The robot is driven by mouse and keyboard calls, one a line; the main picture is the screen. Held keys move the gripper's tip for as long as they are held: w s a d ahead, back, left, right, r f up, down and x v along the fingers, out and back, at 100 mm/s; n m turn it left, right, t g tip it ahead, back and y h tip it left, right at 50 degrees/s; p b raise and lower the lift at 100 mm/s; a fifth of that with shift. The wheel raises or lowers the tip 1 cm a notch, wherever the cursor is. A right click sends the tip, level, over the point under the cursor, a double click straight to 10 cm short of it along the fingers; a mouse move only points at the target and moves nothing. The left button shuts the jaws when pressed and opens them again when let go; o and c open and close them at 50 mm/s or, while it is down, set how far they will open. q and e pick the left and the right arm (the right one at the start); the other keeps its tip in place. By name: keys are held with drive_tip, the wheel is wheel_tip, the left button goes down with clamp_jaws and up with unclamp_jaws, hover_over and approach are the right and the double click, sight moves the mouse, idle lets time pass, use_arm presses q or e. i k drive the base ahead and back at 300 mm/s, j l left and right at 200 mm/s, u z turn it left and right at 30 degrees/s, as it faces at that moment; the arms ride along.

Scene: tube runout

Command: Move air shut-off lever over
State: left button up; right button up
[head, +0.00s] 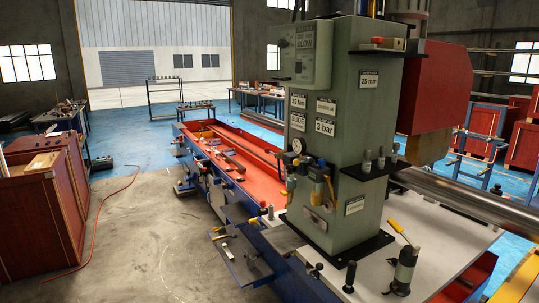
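A green machine column (337,90) stands right of centre in the head view. Low on its front are a round white pressure gauge (298,146) and small air fittings. A yellow handle-like part (330,188) hangs just right of and below the gauge, near a "3 bar" label (325,127). It may be the air shut-off lever, but it is too small to be sure. Another yellow handle (397,227) rises at a slant from a black cylinder on the white table at lower right. Neither of my grippers shows.
A long blue bed with an orange-red trough (243,160) runs back from the column. A dark shelf (370,170) juts from its right side. Red cabinets (42,215) stand at left, with an orange hose on the floor. The grey floor at left of the bed is mostly clear.

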sight(267, 150)
drive_tip(key=i+j+z, duration=0.15)
drive_tip(key=i, duration=0.3)
drive_tip(key=i+j+z, duration=0.15)
drive_tip(key=i, duration=0.3)
